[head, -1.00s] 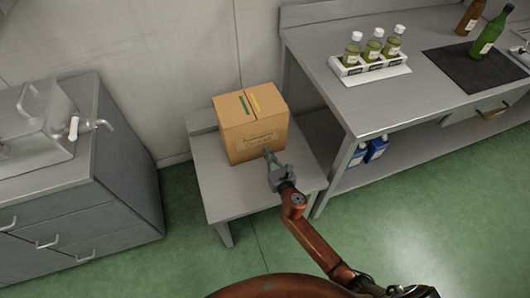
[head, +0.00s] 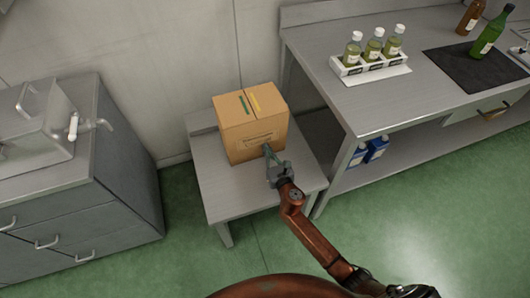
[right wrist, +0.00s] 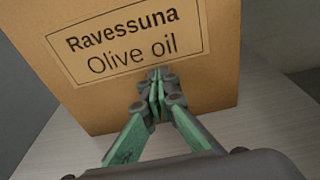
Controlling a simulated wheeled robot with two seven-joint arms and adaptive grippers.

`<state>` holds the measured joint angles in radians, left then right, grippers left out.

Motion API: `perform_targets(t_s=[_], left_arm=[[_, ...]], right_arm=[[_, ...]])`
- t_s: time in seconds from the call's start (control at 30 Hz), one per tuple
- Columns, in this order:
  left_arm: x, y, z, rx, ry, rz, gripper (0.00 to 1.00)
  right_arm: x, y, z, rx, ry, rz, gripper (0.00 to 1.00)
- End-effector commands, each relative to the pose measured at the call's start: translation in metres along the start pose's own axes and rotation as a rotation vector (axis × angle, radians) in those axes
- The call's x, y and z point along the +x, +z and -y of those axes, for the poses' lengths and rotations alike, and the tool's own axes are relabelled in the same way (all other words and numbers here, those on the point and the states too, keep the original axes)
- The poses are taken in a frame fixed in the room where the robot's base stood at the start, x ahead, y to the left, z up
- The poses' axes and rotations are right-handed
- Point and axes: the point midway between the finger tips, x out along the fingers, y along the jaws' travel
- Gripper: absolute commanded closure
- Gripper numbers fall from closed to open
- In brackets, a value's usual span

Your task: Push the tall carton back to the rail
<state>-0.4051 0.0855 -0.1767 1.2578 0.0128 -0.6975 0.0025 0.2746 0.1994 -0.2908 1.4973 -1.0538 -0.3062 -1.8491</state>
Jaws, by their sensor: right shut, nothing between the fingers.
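The tall carton (head: 240,142), brown cardboard with green and yellow strips on top, stands upright on a low grey table (head: 220,195). Its "Ravessuna Olive oil" label (right wrist: 130,40) fills much of the right wrist view. The raised rail (head: 201,119) runs along the table's back edge, partly hidden behind the carton. My right gripper (head: 268,151) is shut and empty at the carton's front face. In the right wrist view its fingertips (right wrist: 157,85) are at the label's lower edge and appear to touch the cardboard. My left gripper is not in view.
A bench (head: 365,100) on the right holds a rack of bottles (head: 371,60), a dark mat (head: 475,66) and two loose bottles. A grey cabinet (head: 110,170) with a metal tank stands left. The low table's front part is clear.

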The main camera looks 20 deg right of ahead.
Motion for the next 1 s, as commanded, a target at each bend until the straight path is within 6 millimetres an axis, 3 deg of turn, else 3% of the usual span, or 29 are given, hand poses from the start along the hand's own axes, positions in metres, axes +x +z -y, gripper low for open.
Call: perform_targets(t_s=[0.8, 1.0], left_arm=[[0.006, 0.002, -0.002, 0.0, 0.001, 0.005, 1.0], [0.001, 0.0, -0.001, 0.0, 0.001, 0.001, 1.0]], right_arm=[[0.039, 0.007, 0.0, -0.002, 0.0, 0.002, 1.0], [0.026, 0.006, 0.001, -0.002, -0.001, 0.001, 1.0]])
